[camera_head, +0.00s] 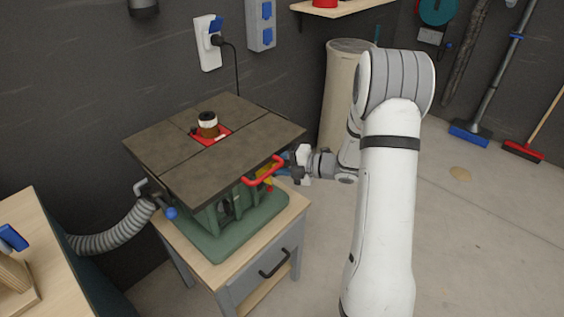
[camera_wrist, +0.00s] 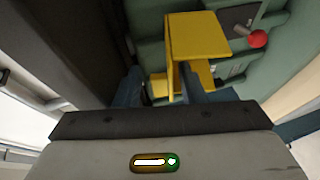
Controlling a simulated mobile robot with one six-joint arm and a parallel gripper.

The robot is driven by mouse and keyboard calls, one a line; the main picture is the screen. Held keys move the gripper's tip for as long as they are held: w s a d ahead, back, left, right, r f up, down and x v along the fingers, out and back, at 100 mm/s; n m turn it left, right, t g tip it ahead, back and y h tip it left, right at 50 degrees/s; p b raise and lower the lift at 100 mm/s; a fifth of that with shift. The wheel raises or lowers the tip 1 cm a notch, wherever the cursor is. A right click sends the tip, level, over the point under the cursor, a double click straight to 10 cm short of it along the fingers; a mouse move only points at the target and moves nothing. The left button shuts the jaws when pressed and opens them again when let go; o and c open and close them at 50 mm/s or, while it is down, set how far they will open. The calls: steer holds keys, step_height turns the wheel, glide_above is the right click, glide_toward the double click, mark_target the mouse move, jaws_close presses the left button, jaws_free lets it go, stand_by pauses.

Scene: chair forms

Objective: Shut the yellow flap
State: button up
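The yellow flap (camera_wrist: 205,35) fills the upper middle of the wrist view, standing out from the green machine body, with a narrower yellow part reaching down between my fingers. In the head view only a small piece of yellow (camera_head: 266,177) shows under the table top, behind a red bar handle. My gripper (camera_wrist: 165,92) has its two blue-grey fingers apart, at either side of the narrow yellow part. I cannot tell whether they touch it. In the head view my gripper (camera_head: 286,160) is at the machine's right side, under the table edge.
The dark machine table (camera_head: 170,170) overhangs close by. The red bar handle (camera_head: 262,170) is just left of my gripper. A red knob (camera_wrist: 258,38) sits right of the flap. A beige cylinder (camera_head: 345,85) stands behind my arm.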

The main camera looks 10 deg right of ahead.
steer(key=shift+c, duration=0.4)
jaws_close()
